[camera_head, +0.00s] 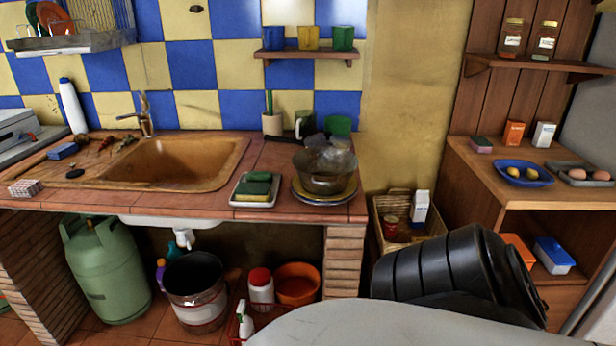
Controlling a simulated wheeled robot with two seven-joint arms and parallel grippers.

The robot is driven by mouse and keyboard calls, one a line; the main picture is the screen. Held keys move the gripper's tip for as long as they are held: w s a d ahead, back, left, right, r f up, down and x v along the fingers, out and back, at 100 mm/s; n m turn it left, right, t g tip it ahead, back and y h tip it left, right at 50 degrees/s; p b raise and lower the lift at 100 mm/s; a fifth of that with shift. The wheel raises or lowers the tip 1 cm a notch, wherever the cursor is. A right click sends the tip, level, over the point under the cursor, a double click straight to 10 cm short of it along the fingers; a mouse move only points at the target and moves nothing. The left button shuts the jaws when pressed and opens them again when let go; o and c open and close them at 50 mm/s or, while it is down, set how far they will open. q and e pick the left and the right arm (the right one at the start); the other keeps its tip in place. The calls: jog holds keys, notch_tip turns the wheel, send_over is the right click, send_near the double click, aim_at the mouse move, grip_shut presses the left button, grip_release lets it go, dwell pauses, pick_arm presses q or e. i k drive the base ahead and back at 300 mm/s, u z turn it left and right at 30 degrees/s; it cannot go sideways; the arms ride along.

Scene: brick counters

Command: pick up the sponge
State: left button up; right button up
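Several things here look like sponges. Green block-shaped pieces (257,188), likely sponges, are stacked on a pale tray (240,203) on the tiled counter, right of the sink. A small pink and dark green block (480,145), like a scouring sponge, sits on the wooden shelf unit at the right. Neither of my grippers is in view. A black ribbed arm part, likely mine, shows at the lower right.
The brown sink (174,161) lies left of the tray. A wicker basket (379,222) stands beyond the counter's right end. Bare tiles (215,202) lie left of the tray.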

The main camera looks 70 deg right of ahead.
aim_at(244, 191)
jog(key=z, duration=1.85)
